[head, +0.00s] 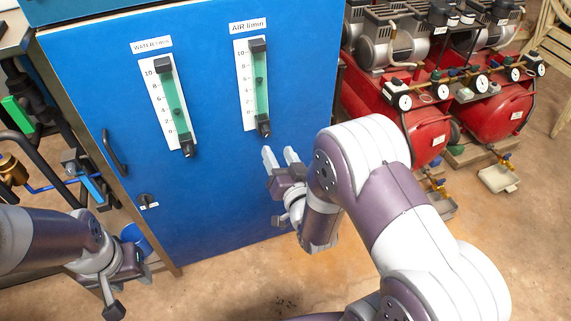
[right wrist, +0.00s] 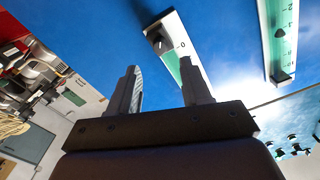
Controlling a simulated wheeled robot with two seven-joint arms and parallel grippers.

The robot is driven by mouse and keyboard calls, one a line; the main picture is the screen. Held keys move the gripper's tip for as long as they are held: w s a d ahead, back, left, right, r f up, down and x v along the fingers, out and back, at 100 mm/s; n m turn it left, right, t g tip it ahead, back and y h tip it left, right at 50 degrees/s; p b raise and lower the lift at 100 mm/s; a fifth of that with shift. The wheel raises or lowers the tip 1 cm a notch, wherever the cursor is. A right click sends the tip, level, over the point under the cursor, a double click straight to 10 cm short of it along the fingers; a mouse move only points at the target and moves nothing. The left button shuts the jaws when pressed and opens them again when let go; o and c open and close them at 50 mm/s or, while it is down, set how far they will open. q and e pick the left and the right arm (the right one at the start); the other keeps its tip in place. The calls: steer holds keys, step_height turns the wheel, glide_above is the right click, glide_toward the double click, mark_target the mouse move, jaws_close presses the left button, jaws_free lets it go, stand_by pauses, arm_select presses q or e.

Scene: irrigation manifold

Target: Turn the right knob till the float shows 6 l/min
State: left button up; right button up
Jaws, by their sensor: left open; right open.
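The right flowmeter (head: 251,90), labelled AIR l/min, is a white strip with a green tube on the blue cabinet. Its dark float (head: 259,80) stands near the middle of the scale, about level with 6; the exact reading is too small to tell. Its black right knob (head: 263,129) is at the lower end and also shows in the right wrist view (right wrist: 157,41), beside the 0. My right gripper (head: 279,155) is open and empty, just below and right of the knob, apart from it. Its fingers (right wrist: 162,85) hide part of the tube in the wrist view. My left gripper (head: 129,290) is open and empty, low at left.
The WATER l/min flowmeter (head: 160,95) is to the left, its float (head: 177,111) lower, its knob (head: 187,149) below. The cabinet has a door handle (head: 114,151) and small latch (head: 147,201). Red compressors (head: 420,125) stand at right. The cabinet front between the meters is clear.

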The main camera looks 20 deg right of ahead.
steer(key=s, duration=0.6)
steer(key=shift+d, duration=0.1)
